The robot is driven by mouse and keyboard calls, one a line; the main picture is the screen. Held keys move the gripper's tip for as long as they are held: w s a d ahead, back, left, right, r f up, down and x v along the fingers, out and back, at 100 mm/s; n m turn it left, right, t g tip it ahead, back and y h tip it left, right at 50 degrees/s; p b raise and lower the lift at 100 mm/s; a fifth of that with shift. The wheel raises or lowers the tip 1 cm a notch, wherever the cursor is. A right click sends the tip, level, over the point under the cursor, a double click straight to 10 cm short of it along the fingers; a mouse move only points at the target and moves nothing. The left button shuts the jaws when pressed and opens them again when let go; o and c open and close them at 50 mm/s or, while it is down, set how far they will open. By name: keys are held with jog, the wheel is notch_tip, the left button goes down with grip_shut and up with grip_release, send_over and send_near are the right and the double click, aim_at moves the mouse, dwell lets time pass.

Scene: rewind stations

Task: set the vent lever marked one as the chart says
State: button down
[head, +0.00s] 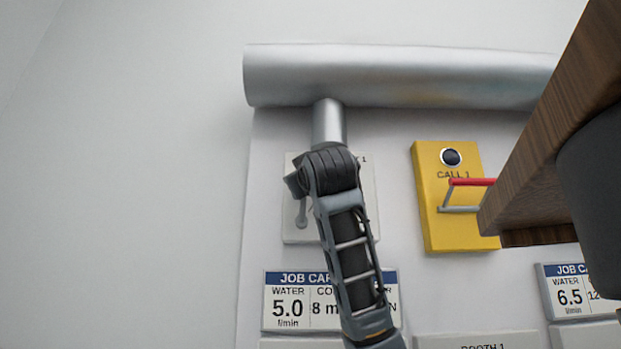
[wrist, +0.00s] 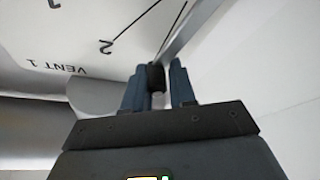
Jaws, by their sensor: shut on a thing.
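The white vent plate (wrist: 110,20), marked VENT 1, fills the upper left of the wrist view, upside down, with a 2 and part of another mark. The vent lever (wrist: 187,32) is a grey bar with a dark knob. My gripper (wrist: 158,88) is shut on the knob, one finger each side. The bar lies beyond the 2, at the plate's edge. In the head view my arm covers most of the vent plate (head: 297,166). The job card (head: 281,312) below reads WATER 5.0 l/min; its middle shows 8 m and its right column ends in N, the rest hidden.
A large metal duct (head: 400,75) runs above the plate, with a short pipe (head: 328,120) down to it. A yellow CALL 1 box (head: 455,225) with a red-tipped handle is to the right. A wooden ledge (head: 545,130) blocks the near right. Bare wall is left.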

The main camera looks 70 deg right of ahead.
jog(key=shift+w+a+n, duration=0.1)
jog(key=shift+w+n, duration=0.2)
jog(key=shift+n, duration=0.3)
jog(key=c, duration=1)
grip_release()
jog(key=shift+c, duration=0.2)
jog(key=shift+a, duration=0.1)
jog(key=b+v, duration=0.2)
jog(key=v, duration=0.5)
jog(key=shift+s+a, duration=0.2)
jog(key=shift+s, duration=0.1)
